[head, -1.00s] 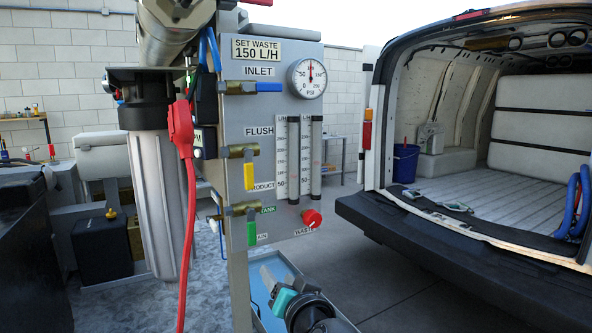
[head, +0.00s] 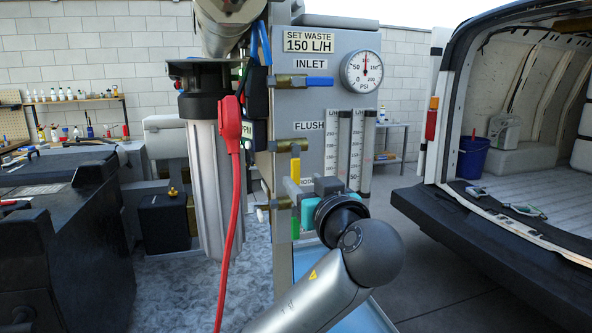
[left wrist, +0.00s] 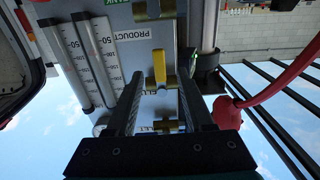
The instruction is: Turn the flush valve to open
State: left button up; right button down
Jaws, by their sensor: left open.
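The flush valve is a brass body (head: 288,146) beside the FLUSH label on the grey panel, with a yellow handle (head: 295,171) hanging straight down. My left gripper (head: 310,189) is raised in front of the panel, below and right of that handle in the head view; its fingers are partly hidden by its own wrist. In the left wrist view, the open fingers (left wrist: 160,88) point toward the panel, and the yellow handle (left wrist: 159,66) shows between their tips with space on both sides. I cannot tell the remaining depth. My right gripper is in neither view.
Flow tubes (head: 343,150) stand right of the valve. A red plug and cable (head: 229,125) hang left, before the filter housing (head: 208,190). An open van (head: 500,200) stands at right.

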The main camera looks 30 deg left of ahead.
aim_at(296, 174)
pick_arm(q)
jog(key=x, duration=0.6)
jog(key=shift+w+p, duration=0.1)
jog(key=shift+p, duration=0.25)
jog(key=shift+c, duration=0.2)
grip_shut()
dwell(0.9)
